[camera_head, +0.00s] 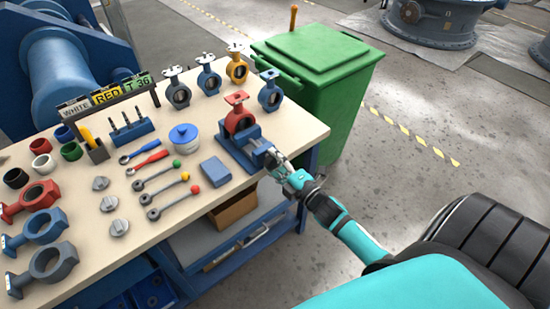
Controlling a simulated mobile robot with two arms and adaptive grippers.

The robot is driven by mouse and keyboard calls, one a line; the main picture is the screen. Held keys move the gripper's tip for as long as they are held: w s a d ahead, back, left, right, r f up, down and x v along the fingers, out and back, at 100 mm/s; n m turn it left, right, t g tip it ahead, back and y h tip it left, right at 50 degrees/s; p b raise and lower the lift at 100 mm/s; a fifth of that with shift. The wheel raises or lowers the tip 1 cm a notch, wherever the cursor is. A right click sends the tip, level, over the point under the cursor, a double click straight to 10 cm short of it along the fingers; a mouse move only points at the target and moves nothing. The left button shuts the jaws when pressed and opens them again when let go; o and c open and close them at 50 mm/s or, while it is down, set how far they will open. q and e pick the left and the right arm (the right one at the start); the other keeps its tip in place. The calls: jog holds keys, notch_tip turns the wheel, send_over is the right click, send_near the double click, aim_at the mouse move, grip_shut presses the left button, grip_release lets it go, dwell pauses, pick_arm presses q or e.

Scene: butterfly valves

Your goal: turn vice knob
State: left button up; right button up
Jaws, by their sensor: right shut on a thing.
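A blue vice (233,152) sits at the right front edge of the workbench. A red butterfly valve (239,117) stands upright in it. My right gripper (277,166) is at the near right end of the vice, shut on the vice knob. The knob itself is mostly hidden by the fingers. My right arm reaches in from the lower right. My left gripper does not show in this view.
The beige workbench (170,217) holds blue and yellow valves at the back, valve bodies and coloured rings at left, and wrenches in the middle. A blue block (215,172) lies left of the vice. A green bin (322,85) stands right of the bench.

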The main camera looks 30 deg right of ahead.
jog(key=m+p, duration=0.2)
jog(key=m, duration=0.4)
jog(key=shift+m, duration=0.3)
jog(key=m+p, duration=0.2)
jog(key=m, duration=0.4)
jog(key=shift+a+f, duration=0.1)
jog(key=shift+f, duration=0.05)
jog(key=m+p, duration=0.1)
jog(key=m, duration=0.4)
jog(key=shift+a+m, duration=0.1)
jog(key=shift+m, duration=0.3)
jog(key=m, duration=0.6)
jog(key=shift+a, duration=0.15)
jog(key=shift+f, duration=0.1)
jog(key=o, duration=1.2)
jog(key=shift+c, duration=0.2)
